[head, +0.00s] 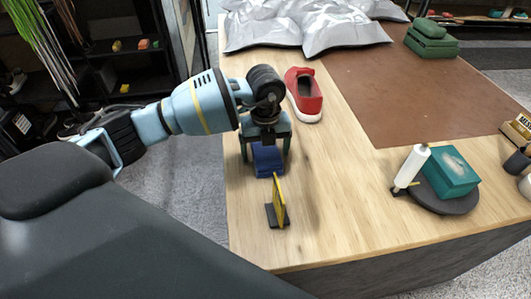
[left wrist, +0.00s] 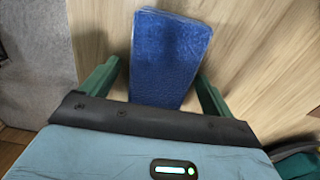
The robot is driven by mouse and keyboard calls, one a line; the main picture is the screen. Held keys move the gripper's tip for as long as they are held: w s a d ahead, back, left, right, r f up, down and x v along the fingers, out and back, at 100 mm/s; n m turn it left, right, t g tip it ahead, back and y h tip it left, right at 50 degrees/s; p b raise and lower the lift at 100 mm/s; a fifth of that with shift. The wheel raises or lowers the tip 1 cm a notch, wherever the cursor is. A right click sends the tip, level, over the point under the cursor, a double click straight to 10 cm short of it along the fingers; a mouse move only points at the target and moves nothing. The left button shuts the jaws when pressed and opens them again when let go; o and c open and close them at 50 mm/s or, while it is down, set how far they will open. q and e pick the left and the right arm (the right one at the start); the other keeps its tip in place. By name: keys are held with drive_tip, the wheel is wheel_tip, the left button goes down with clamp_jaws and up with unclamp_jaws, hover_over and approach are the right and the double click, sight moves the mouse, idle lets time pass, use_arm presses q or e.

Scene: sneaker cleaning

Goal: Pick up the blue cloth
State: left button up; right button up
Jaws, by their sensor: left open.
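The blue cloth (head: 267,161) is a folded rectangular block on the wooden table, near its left edge. My left gripper (head: 265,154) is right above it, pointing down, with its two dark green fingers on either side of the cloth. In the left wrist view the cloth (left wrist: 170,55) lies between the open fingers of the left gripper (left wrist: 156,82), with a gap visible beside each finger. The gripper hides part of the cloth in the head view. My right gripper is not in view.
A yellow card on a dark stand (head: 278,200) is close in front of the cloth. A red shoe (head: 304,95) lies behind the gripper. A white bottle (head: 411,167) and teal box (head: 450,173) stand at right on a dark round tray (head: 436,202). Front middle wood is clear.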

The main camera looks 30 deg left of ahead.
sight(262, 149)
use_arm(q)
drive_tip(key=c, duration=1.1)
drive_tip(key=shift+o, duration=0.2)
drive_tip(key=shift+r, duration=0.1)
